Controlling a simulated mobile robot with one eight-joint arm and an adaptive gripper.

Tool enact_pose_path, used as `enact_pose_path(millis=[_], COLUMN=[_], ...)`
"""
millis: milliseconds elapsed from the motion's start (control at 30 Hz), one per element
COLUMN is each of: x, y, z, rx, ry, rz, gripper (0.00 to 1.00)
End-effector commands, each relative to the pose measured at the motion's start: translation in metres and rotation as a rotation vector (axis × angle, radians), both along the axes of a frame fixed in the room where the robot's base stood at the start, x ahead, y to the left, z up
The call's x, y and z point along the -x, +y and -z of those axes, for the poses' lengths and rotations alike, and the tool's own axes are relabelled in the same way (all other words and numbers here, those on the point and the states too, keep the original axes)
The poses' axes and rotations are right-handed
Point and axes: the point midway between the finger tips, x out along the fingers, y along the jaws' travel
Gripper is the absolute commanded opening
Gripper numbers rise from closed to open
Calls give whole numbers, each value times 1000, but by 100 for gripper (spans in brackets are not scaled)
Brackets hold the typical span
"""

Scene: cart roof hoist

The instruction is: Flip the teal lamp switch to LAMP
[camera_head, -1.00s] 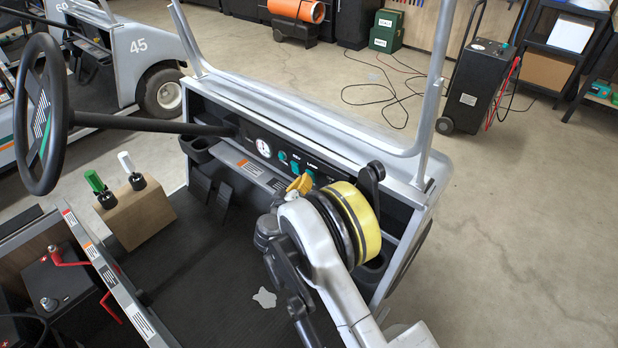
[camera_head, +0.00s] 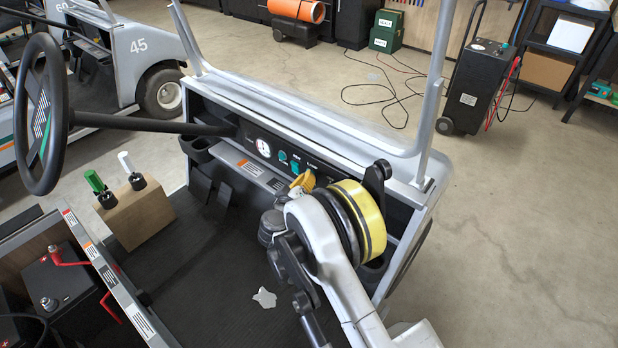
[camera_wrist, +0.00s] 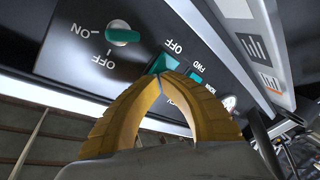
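The dashboard panel (camera_head: 320,165) carries several teal controls. In the head view, a LAMP label shows just above my gripper (camera_head: 303,181), which covers the spot below it. In the wrist view, my yellow gripper fingers (camera_wrist: 160,76) are closed with tips together at the panel. A teal switch (camera_wrist: 164,63) with OFF beside it sits right at the tips, partly hidden by them. It appears to be the lamp switch, but its LAMP label is not readable there. I cannot tell whether the tips touch it. No object shows between them.
A teal knob (camera_wrist: 123,36) marked ON and OFF is close by. Another teal control (camera_wrist: 196,77) by FWD and a round gauge (camera_head: 263,148) are on the other side. The steering wheel (camera_head: 40,115) and a wooden block with handles (camera_head: 140,212) stand at left.

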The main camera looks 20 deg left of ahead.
Motion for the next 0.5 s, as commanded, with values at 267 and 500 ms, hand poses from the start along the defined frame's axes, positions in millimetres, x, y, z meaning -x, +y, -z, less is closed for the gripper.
enact_pose_path(millis=[267, 500], x=[4, 23], y=[1, 7], z=[1, 4], rx=[0, 1], ry=[0, 0], rz=[-1, -2], gripper=[0, 0])
